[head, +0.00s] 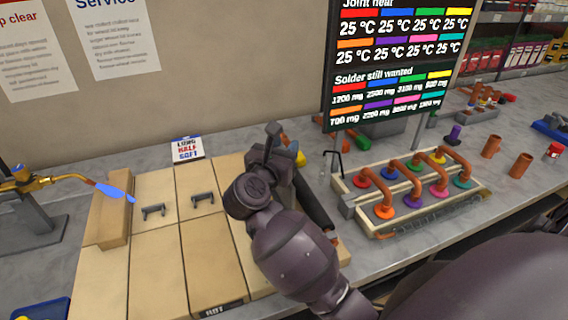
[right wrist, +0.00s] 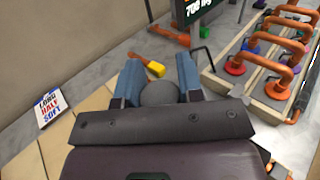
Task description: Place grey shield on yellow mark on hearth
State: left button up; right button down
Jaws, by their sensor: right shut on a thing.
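My right gripper (head: 275,148) is above the back right of the tan-tiled hearth (head: 155,270). In the right wrist view its two blue-grey fingers (right wrist: 158,85) close around a grey rounded piece (right wrist: 158,94), which looks like the grey shield. My arm hides most of the shield in the head view. I cannot make out a yellow mark on the hearth; my arm covers part of the right tiles. My left gripper is not in view.
Two dark brackets (head: 153,211) stand on the hearth. A torch (head: 45,181) with a blue flame points in from the left. A sign card (head: 187,149) stands behind. A yellow-ended tool (right wrist: 155,68) lies beyond my fingers. A copper-pipe rack (head: 375,225) stands right.

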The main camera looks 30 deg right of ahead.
jog(key=shift+f, duration=2.2)
jog(key=shift+f, duration=0.15)
jog(key=c, duration=1.2)
grip_release()
jog(key=shift+f, duration=0.1)
jog(key=o, duration=0.4)
jog(key=shift+o, duration=0.2)
